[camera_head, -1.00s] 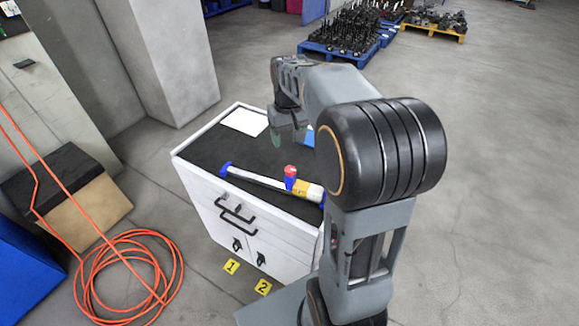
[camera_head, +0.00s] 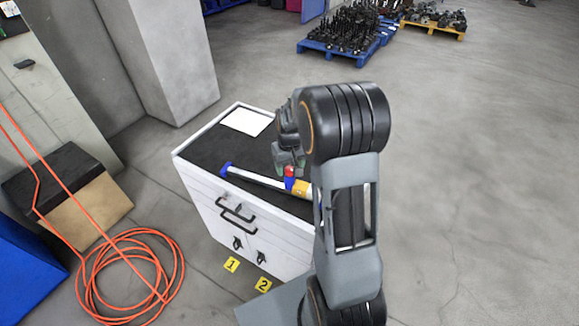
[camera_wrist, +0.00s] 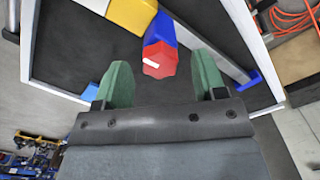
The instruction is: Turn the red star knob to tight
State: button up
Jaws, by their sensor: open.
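The screw jack (camera_head: 257,179) lies across the black top of a white cabinet, with a pale bar and a blue end. Its red knob (camera_head: 289,171) stands upright on a blue collar beside a yellow section. In the wrist view the red knob (camera_wrist: 159,63) shows a faceted top with a white mark. My gripper (camera_head: 289,163) is over the cabinet, close to the knob. In the wrist view my gripper (camera_wrist: 161,76) has its two green fingers wide apart, with the knob in line with the gap near the fingertips. Contact cannot be told.
The cabinet (camera_head: 190,177) has a raised white rim and black handles in front. A white sheet (camera_head: 247,121) lies at its back. An orange hose (camera_head: 130,275) coils on the floor at left. Open floor lies to the right.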

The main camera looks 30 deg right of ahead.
jog(key=shift+f, duration=0.45)
jog(key=shift+c, duration=0.4)
jog(key=c, duration=0.8)
jog(key=shift+c, duration=0.2)
